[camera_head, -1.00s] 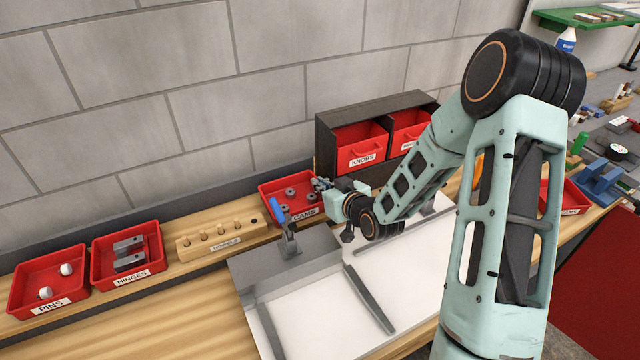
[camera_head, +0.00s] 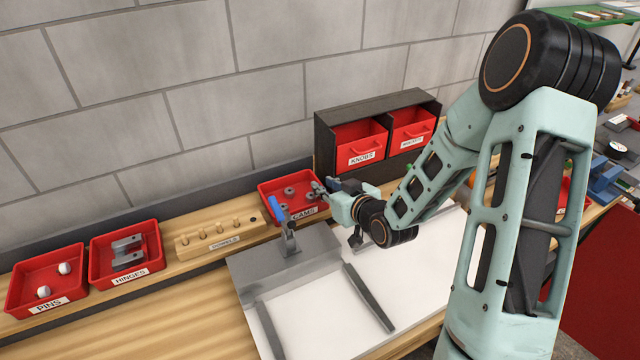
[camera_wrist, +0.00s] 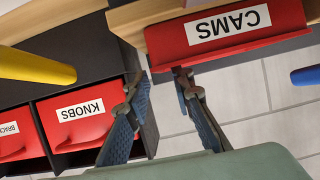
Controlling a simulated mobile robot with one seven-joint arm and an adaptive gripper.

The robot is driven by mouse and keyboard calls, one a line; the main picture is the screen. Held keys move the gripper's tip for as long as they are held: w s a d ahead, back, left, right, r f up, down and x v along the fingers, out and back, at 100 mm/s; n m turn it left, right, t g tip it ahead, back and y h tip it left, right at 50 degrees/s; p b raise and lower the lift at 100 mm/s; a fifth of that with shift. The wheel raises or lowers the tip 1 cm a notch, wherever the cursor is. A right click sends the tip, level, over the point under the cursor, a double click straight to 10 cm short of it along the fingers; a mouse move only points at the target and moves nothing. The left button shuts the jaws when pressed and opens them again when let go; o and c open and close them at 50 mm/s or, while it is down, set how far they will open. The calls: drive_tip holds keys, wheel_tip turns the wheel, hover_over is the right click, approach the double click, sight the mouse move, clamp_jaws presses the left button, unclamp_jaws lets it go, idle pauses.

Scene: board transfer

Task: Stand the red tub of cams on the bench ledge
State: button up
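The red tub of cams (camera_head: 267,207) sits on the wooden ledge (camera_head: 165,262) at the back of the bench, with several grey cams in it and its label facing front. In the wrist view the tub (camera_wrist: 290,15) shows upside down at the top. My gripper (camera_head: 320,187) is at the tub's right end in the head view. In the wrist view my gripper (camera_wrist: 160,82) has its fingers apart, with the tub's end rim near the gap between the tips. I cannot tell whether either finger touches it.
A black cabinet with red KNOBS drawer (camera_head: 360,147) stands close behind and right of the gripper. A wooden dowel block (camera_head: 220,238), HINGES tub (camera_head: 126,252) and PINS tub (camera_head: 47,280) stand left. A grey fixture with a blue-handled clamp (camera_head: 277,210) stands in front.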

drive_tip(key=p+v, duration=0.1)
drive_tip(key=v, duration=0.7)
drive_tip(key=shift+s+p, duration=0.2)
drive_tip(key=shift+p, duration=0.2)
drive_tip(key=shift+w, duration=0.1)
